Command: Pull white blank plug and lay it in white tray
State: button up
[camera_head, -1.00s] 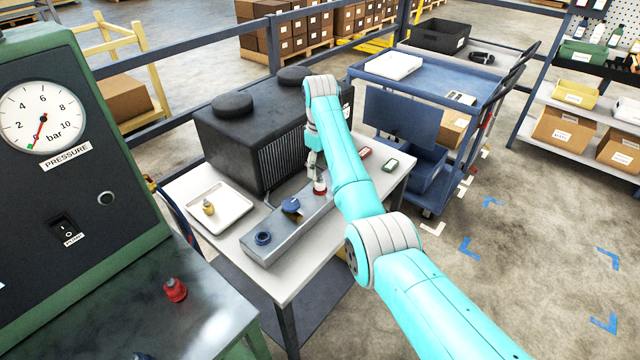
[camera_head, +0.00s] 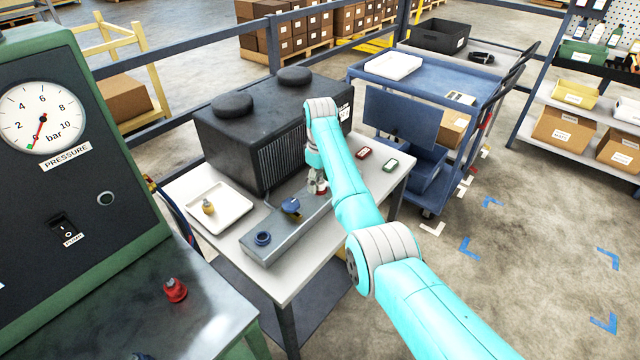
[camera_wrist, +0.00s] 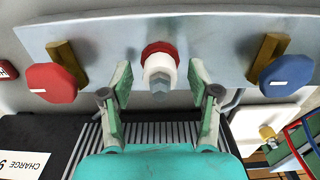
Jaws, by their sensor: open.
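The white blank plug (camera_wrist: 160,68) sits in a red collar on the grey metal manifold bar (camera_wrist: 105,38); its nose has a grey hexagonal end. My gripper (camera_wrist: 161,95) is open, with one finger on each side of the plug and visible gaps between. In the head view my gripper (camera_head: 317,184) is low over the far part of the bar and largely hides the plug. A white tray (camera_head: 236,211) lies on the table left of the bar, with a small brass-coloured fitting (camera_head: 208,207) in it. The tray also shows in the wrist view (camera_wrist: 287,117).
A red handle (camera_wrist: 52,83) and a blue handle (camera_wrist: 286,76) flank the plug on brass stems. A black ribbed unit (camera_head: 240,145) stands behind the bar. A blue port ring (camera_head: 263,238) is at the bar's near end. Another white tray-like object (camera_head: 393,66) lies on the blue trolley.

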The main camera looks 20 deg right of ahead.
aim_at(320, 176)
dwell(0.6)
grip_shut()
jog(key=shift+r, duration=0.15)
jog(key=shift+r, duration=2.85)
